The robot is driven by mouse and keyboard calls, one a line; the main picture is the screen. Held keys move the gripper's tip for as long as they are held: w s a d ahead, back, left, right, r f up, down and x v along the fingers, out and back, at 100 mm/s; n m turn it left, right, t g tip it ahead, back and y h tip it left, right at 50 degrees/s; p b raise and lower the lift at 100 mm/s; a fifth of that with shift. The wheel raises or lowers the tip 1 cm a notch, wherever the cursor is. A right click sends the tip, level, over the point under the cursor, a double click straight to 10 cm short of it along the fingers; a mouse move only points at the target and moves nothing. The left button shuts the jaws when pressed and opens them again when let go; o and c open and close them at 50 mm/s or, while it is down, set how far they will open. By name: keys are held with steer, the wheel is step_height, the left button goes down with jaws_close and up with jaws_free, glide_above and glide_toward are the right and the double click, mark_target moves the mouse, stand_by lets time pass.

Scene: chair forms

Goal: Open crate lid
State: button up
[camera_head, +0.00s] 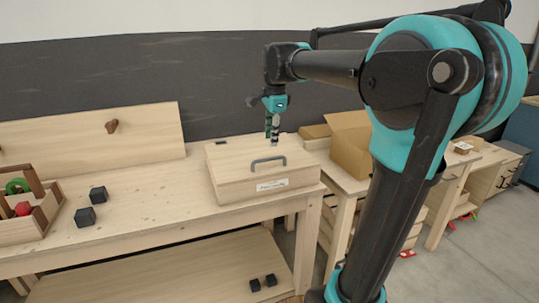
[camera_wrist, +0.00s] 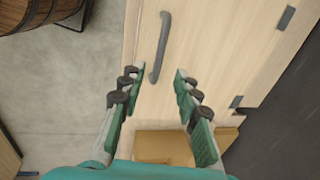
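The crate (camera_head: 233,188) is a pale wooden box on the right end of the workbench, with its lid (camera_head: 235,158) shut. A grey bar handle (camera_head: 267,160) sits near the lid's front edge. In the wrist view the lid (camera_wrist: 222,60) fills the upper middle, and the handle (camera_wrist: 162,45) runs lengthwise near its left edge. My gripper (camera_head: 272,142) points down above the lid, seemingly behind the handle. In the wrist view my gripper (camera_wrist: 155,75) is open and empty, with the handle's lower end between the lines of its fingers. I cannot tell the exact height gap.
An open cardboard box (camera_head: 350,145) stands to the right of the crate. Two dark cubes (camera_head: 86,217) and a wooden tray (camera_head: 25,228) with coloured items are on the bench to the left. A wooden board leans at the back. The bench between the cubes and crate is clear.

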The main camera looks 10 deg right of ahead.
mark_target(270, 159)
steer(key=f, duration=0.2)
steer(key=w+f, duration=0.1)
steer(key=f, duration=0.4)
steer(key=shift+w+a+f, duration=0.15)
steer(key=shift+w+f, duration=0.1)
steer(key=shift+f, duration=0.15)
jaws_close()
